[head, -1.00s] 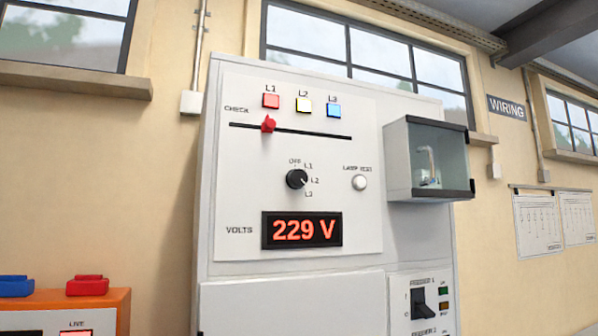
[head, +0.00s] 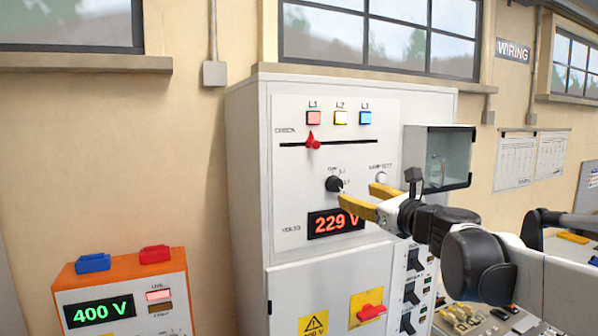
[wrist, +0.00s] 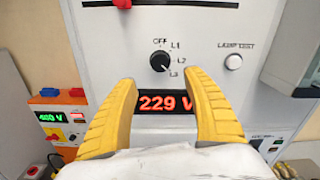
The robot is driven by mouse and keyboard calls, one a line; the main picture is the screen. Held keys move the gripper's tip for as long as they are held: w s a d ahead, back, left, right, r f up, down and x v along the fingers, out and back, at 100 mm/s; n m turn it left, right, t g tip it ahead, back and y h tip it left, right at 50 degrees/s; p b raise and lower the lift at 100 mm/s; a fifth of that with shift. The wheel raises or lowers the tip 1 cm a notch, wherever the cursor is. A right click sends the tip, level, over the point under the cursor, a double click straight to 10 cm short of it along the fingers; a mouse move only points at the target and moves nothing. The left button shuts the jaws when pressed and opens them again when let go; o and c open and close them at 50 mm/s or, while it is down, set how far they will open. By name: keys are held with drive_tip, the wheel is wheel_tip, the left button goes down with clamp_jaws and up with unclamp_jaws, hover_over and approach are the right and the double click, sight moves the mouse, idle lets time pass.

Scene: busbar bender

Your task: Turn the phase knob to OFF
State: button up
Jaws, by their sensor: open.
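The black phase knob (head: 333,184) sits on the white cabinet panel above the red 229 V display (head: 335,223). In the wrist view the knob (wrist: 160,61) is ringed by OFF, L1, L2 and L3 labels, with OFF at the upper left. Its white mark points to the lower right, close to L3. My gripper (head: 356,195) has yellow fingers spread wide and empty, in front of the panel just below and right of the knob. In the wrist view the fingertips (wrist: 158,83) frame the display, below the knob and apart from it.
A red slider (head: 313,142) sits in a slot above the knob. The lamp test button (head: 381,178) is to the right, near a clear-fronted box (head: 440,158). Below are feeder switches (head: 413,260) and a red handle on yellow (head: 370,312). An orange 400 V unit (head: 122,290) stands left.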

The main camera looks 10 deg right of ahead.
sight(338, 187)
drive_tip(key=p+x, duration=0.1)
drive_tip(key=x, duration=0.9)
drive_tip(key=shift+w+f+p, duration=0.15)
drive_tip(key=shift+w+p, duration=0.15)
drive_tip(key=shift+w, duration=0.1)
drive_tip(key=shift+c, duration=0.5)
drive_tip(key=shift+s, duration=0.1)
drive_tip(key=c, duration=1.1)
